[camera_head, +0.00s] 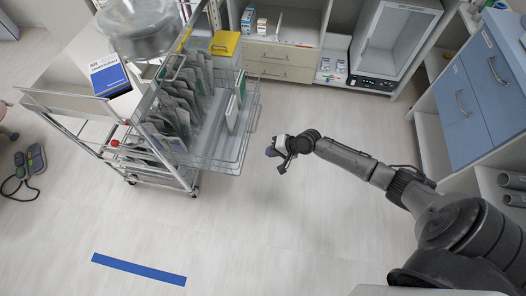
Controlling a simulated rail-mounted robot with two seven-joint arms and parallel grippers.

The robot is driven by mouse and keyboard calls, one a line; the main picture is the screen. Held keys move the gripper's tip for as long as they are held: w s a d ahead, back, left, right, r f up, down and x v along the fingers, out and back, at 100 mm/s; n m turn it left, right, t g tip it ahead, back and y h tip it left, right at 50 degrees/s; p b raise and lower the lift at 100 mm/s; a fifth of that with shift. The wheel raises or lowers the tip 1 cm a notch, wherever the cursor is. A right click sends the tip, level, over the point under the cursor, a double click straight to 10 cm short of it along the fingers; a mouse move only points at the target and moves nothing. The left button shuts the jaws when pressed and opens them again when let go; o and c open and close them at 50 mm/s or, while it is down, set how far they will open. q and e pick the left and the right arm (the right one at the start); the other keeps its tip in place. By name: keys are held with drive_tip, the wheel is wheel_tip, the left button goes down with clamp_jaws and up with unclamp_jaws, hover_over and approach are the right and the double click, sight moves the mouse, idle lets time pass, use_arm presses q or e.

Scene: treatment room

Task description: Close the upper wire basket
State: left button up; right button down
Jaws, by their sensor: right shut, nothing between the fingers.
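The upper wire basket (245,128) is on the metal trolley at upper left and sticks out past the trolley's right side. It holds several grey packs and a few upright white and green packets. My right gripper (274,155) is just right of the basket's outer end, apart from it, with its arm coming in from the lower right. Its fingers are small and partly hidden by the wrist; they look shut with nothing held. My left gripper is not in view.
The trolley (62,107) carries a blue-and-white box (108,76) and a steel bowl (140,30). Drawers (280,63) and an open-fronted cabinet (390,42) stand at the back, blue drawers (468,115) at right.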

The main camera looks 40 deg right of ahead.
sight(240, 155)
drive_tip(key=b+x, duration=0.1)
drive_tip(key=x, duration=0.2)
drive_tip(key=r+b+x, duration=0.1)
drive_tip(key=b+x, duration=0.1)
drive_tip(key=x, duration=0.2)
drive_tip(key=w+b+x, duration=0.1)
drive_tip(key=x, duration=0.2)
drive_tip(key=shift+w+a+b, duration=0.15)
drive_tip(key=shift+a+b, duration=0.15)
drive_tip(key=shift+a, duration=0.15)
drive_tip(key=shift+w+a+r, duration=0.1)
drive_tip(key=shift+w+a, duration=0.25)
drive_tip(key=shift+w, duration=0.15)
drive_tip(key=shift+w, duration=0.1)
